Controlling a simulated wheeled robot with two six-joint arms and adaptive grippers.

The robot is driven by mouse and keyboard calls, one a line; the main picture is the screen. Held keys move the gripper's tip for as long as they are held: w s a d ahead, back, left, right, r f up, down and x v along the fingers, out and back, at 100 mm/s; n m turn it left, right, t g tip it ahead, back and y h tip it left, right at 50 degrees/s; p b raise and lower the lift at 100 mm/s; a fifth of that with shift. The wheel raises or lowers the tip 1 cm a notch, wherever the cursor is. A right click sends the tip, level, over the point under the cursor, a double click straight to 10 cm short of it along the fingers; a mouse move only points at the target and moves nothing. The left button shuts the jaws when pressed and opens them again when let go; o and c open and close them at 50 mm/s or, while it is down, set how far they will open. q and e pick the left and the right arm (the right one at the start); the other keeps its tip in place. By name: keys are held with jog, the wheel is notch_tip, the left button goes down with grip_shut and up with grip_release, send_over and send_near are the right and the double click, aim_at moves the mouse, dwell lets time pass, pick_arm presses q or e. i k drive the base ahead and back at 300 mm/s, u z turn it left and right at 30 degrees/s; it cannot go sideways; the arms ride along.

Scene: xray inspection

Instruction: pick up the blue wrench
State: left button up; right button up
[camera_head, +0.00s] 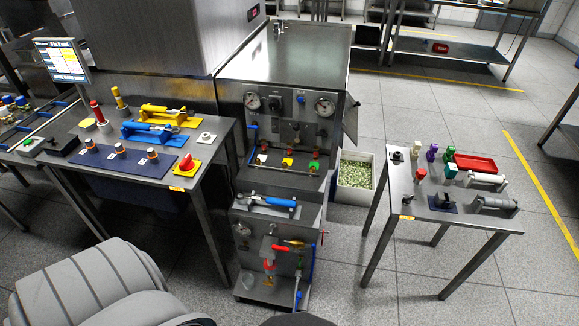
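A blue-handled tool (280,202) with a grey metal end lies on the front ledge of the steel machine in the middle. It looks like the blue wrench, but it is too small to be sure. Whether it is loose or fixed to the ledge cannot be told. No gripper shows near it. Neither my left nor my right gripper is in view.
The steel machine (285,90) carries gauges and valves. A left table (192,145) holds blue and yellow toggle devices and knobs. A right table (395,205) holds a red tray (475,163) and several small parts.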

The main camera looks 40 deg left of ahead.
aim_at(276, 201)
jog(key=i, duration=1.35)
jog(key=u, duration=3.3)
